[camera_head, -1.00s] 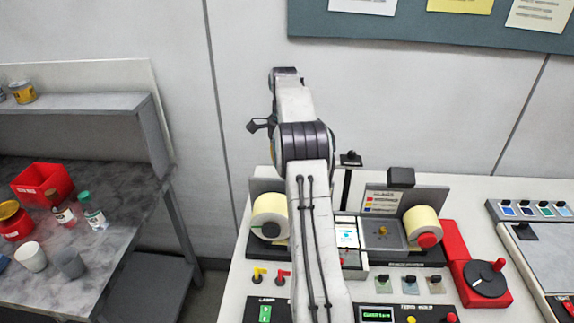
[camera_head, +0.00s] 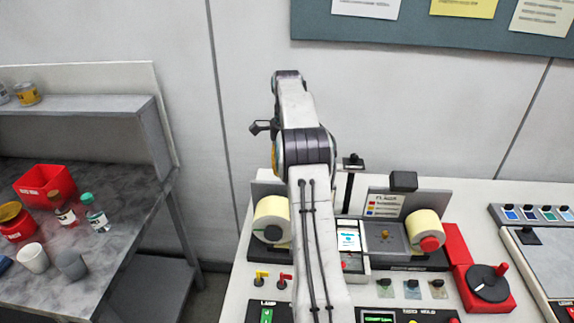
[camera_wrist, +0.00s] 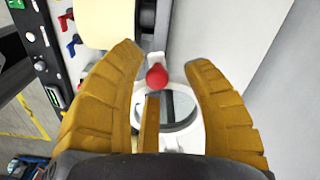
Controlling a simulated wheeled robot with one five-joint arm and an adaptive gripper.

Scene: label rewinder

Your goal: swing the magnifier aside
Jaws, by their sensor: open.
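The magnifier shows in the wrist view as a round pale ring (camera_wrist: 194,137) around a clear lens, with a red knob (camera_wrist: 156,76) at its top edge. My gripper (camera_wrist: 167,57) has its two ochre fingers spread, one on each side of the knob and ring. The knob lies between the fingers, with gaps on both sides, and no grip shows. An ochre bar crosses the left part of the lens; I cannot tell what it belongs to. In the head view my arm hides the gripper, and I cannot make out the magnifier.
The label rewinder stands on the white bench with a left roll (camera_head: 272,219) and a right roll (camera_head: 425,225). A black post (camera_head: 349,190) rises behind it. A red unit with a crank (camera_head: 488,282) is at right. A grey table at left holds a red bin (camera_head: 45,184) and bottles.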

